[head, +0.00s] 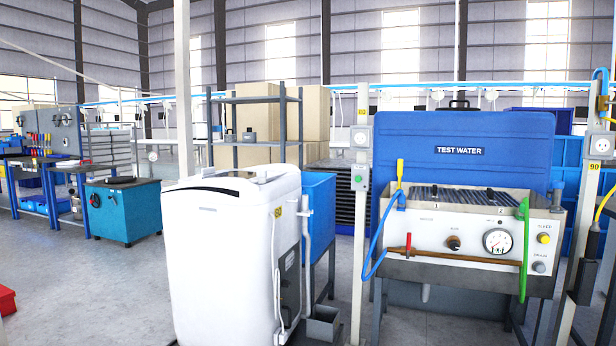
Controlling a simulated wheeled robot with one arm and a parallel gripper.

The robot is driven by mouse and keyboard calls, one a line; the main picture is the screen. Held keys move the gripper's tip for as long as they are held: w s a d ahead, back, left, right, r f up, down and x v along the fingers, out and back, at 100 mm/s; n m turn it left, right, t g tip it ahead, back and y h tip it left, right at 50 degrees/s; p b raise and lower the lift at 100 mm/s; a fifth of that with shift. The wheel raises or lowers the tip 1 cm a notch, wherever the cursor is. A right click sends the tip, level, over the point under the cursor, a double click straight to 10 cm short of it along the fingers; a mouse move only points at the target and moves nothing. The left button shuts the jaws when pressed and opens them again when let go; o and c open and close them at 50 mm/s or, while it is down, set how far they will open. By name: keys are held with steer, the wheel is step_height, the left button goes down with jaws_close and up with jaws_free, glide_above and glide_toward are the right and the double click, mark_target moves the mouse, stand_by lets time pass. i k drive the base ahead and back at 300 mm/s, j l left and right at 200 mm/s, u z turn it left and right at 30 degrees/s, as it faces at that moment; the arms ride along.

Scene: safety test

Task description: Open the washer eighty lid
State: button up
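A white top-loading washer (225,255) stands at the centre left in the head view. A small yellow tag (278,211) is on its right side; its number is too small to read surely. The washer's lid (262,174) is seen at a low angle on top and lies about flat, so it looks closed. A dark curved strip (208,189) runs along the top's front edge. A pale hose and cord hang down the right side. My gripper is not in view.
A test-water bench (460,225) with a blue raised cover stands to the right, with a post (361,200) between. A grey bin (323,325) is on the floor beside the washer. Open floor (90,285) lies left; a teal cabinet (124,210) stands behind.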

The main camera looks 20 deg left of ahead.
mark_target(209, 172)
steer(key=i+j, duration=0.1)
steer(key=j, duration=0.2)
steer(key=i+j, duration=0.1)
steer(key=j, duration=0.25)
steer(key=i+j, duration=0.1)
steer(key=j, duration=0.2)
steer(key=i+j+u, duration=0.1)
steer(key=j, duration=0.25)
